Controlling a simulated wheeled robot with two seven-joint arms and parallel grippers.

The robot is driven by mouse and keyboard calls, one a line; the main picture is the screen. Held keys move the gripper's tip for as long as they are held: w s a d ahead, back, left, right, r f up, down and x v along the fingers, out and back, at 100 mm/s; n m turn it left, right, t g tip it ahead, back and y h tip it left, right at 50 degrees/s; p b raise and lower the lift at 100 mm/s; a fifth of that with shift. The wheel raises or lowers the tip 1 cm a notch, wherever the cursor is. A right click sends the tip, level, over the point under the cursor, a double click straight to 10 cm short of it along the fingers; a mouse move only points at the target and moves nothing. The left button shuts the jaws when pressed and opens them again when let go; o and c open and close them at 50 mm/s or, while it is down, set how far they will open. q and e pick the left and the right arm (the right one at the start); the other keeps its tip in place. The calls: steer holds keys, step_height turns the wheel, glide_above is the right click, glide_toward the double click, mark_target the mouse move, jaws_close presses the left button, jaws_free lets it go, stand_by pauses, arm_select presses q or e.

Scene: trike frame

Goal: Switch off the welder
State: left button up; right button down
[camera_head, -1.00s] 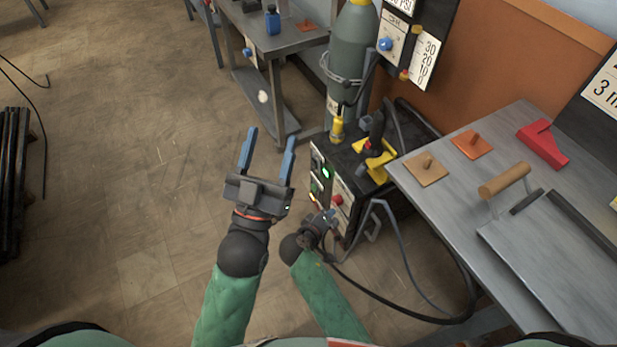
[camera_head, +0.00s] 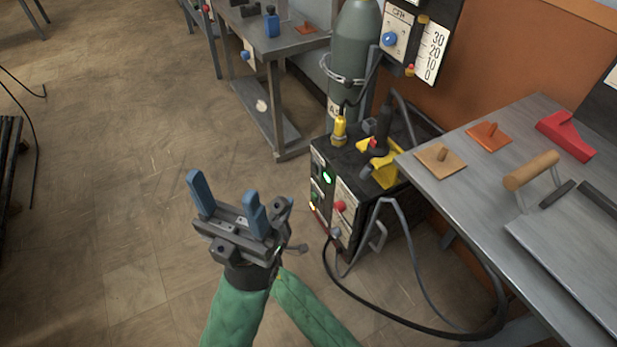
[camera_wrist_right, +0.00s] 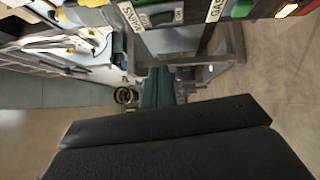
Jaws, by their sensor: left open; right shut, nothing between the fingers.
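The welder (camera_head: 352,232) is the dark box below the gas cylinder. A green lamp (camera_head: 327,178) glows on its front, with a red knob (camera_head: 340,206) and a small lit amber light (camera_head: 312,207) lower down. In the right wrist view its panel runs along the top, with a MAINS label (camera_wrist_right: 131,16) and a lit lamp (camera_wrist_right: 287,11). My left gripper (camera_head: 226,197) is open and empty, left of the welder. My right gripper (camera_wrist_right: 158,76) is shut and empty, apart from the panel; in the head view it is mostly hidden behind the left one.
A grey bench (camera_head: 455,200) with blocks and a handled plate stands at the right. The gas cylinder (camera_head: 352,60) stands behind the welder. Cables (camera_head: 385,322) loop on the floor in front of the bench.

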steer(key=b, duration=0.1)
glide_toward(313, 166)
steer(key=w+a, duration=0.2)
steer(key=w, duration=0.2)
steer(key=shift+w+d, duration=0.55)
steer(key=shift+d, duration=0.25)
steer(key=shift+w+d, duration=0.55)
steer(key=shift+d, duration=0.2)
steer(key=shift+w+d+b, duration=0.1)
steer(key=shift+d+b, duration=0.1)
steer(key=shift+b, duration=0.1)
steer(key=shift+r, duration=0.15)
